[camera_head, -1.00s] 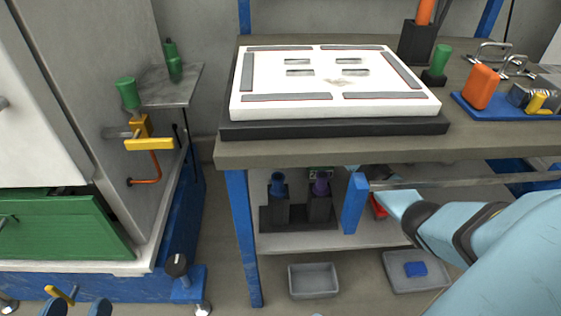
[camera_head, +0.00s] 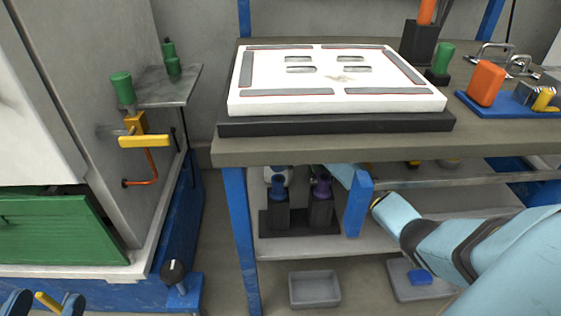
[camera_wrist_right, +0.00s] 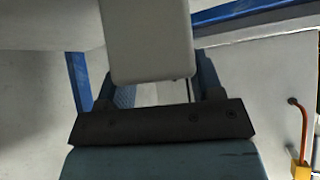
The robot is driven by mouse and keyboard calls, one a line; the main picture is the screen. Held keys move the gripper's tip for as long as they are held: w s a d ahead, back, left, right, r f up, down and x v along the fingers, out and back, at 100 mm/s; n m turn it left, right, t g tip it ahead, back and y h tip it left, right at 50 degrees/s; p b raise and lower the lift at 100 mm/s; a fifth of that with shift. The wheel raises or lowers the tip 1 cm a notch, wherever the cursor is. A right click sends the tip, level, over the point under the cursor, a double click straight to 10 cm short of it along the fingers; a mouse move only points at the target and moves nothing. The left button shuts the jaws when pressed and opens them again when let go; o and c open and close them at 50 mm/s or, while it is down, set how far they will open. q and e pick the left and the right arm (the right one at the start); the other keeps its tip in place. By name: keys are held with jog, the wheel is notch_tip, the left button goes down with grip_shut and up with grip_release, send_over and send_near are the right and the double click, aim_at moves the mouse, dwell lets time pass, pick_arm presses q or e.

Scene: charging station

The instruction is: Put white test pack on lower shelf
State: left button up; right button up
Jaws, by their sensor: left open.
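A pale grey-white block (camera_wrist_right: 150,40) fills the upper middle of the right wrist view. It may be the white test pack, but its full shape is cut off. My right gripper (camera_wrist_right: 155,88) has its two blue fingers set wide, one each side of the block's near end. The block hides the fingertips, so I cannot tell if they grip it. In the head view my right arm reaches under the table, and that gripper is hidden. The lower shelf (camera_head: 400,238) shows under the tabletop. My left gripper (camera_head: 45,302) is open at the bottom left, partly cut off.
A white panel on a black base (camera_head: 340,122) lies on the table (camera_head: 480,145). Dark holders (camera_head: 300,215) stand on the shelf, near a blue post (camera_head: 357,203). Grey bins (camera_head: 314,289) sit below. The machine's yellow-handled valve (camera_head: 143,140) is left of the table.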

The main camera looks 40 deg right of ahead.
jog(key=o, duration=0.4)
jog(key=shift+c, duration=0.2)
pick_arm(q)
jog(key=shift+f, duration=0.15)
pick_arm(e)
jog(key=p+v, duration=0.2)
jog(key=v, duration=0.1)
jog(key=shift+w+r, duration=0.1)
jog(key=shift+w, duration=0.05)
pick_arm(q)
jog(key=shift+s+d+f+n+g+y+p, duration=0.15)
jog(key=shift+s+d+n+g+p, duration=0.25)
jog(key=shift+n+p, duration=0.3)
jog(key=shift+s+d+f+n+g+y+p, duration=0.1)
jog(key=shift+s+d+n+g+y+p, duration=0.2)
jog(key=shift+s+n+p, duration=0.35)
jog(key=shift+s+d+f+n+g+y+p, duration=0.15)
jog(key=shift+s+d+n+g+p, duration=0.2)
jog(key=shift+n+p, duration=0.4)
pick_arm(e)
jog(key=v, duration=0.9)
pick_arm(q)
jog(key=shift+a, duration=0.1)
